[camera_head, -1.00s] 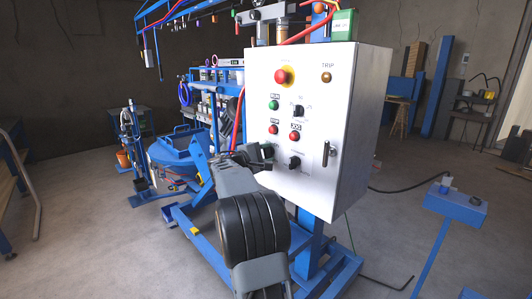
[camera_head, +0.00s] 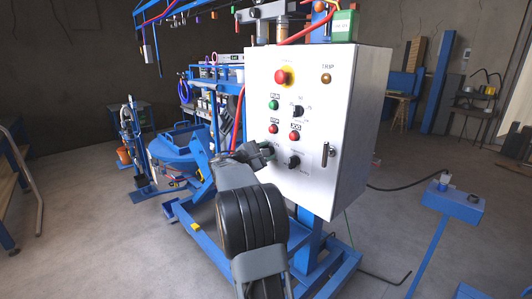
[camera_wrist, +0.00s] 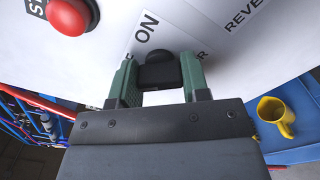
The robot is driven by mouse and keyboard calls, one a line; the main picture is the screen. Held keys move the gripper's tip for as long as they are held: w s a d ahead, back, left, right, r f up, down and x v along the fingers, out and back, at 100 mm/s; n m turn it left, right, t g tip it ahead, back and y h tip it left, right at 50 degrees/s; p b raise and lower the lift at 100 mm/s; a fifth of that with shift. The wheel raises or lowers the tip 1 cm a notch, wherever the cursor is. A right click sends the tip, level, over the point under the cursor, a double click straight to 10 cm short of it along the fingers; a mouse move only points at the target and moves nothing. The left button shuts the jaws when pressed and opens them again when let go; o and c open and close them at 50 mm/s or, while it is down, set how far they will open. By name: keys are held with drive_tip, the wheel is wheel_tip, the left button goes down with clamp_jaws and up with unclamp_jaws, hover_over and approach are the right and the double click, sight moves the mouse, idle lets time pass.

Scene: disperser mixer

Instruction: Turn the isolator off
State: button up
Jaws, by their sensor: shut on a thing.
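The control panel (camera_head: 322,195) is a white box with coloured buttons and black knobs. My gripper (camera_head: 268,152) is at its lower left, below the red stop button (camera_head: 272,129). In the wrist view, the green fingers of my gripper (camera_wrist: 158,78) stand on both sides of a black rotary knob (camera_wrist: 155,58), the isolator by its place, and are shut on it. An ON label (camera_wrist: 146,25) shows just above the knob. The gripper hides this knob in the head view. The knob's exact pointing direction is hard to tell.
Another black selector knob (camera_head: 293,161) sits close to the right of my gripper. The panel's door handle (camera_head: 328,154) sticks out further right. In the wrist view, a red button (camera_wrist: 70,15) is at upper left and a yellow jug (camera_wrist: 276,115) at right.

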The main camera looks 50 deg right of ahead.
drive_tip(key=o, duration=0.9)
drive_tip(key=a, duration=0.4)
drive_tip(key=a+b, duration=0.1)
drive_tip(key=a, duration=0.4)
drive_tip(key=w+a+b, duration=0.1)
drive_tip(key=a, duration=0.4)
drive_tip(key=shift+d, duration=0.1)
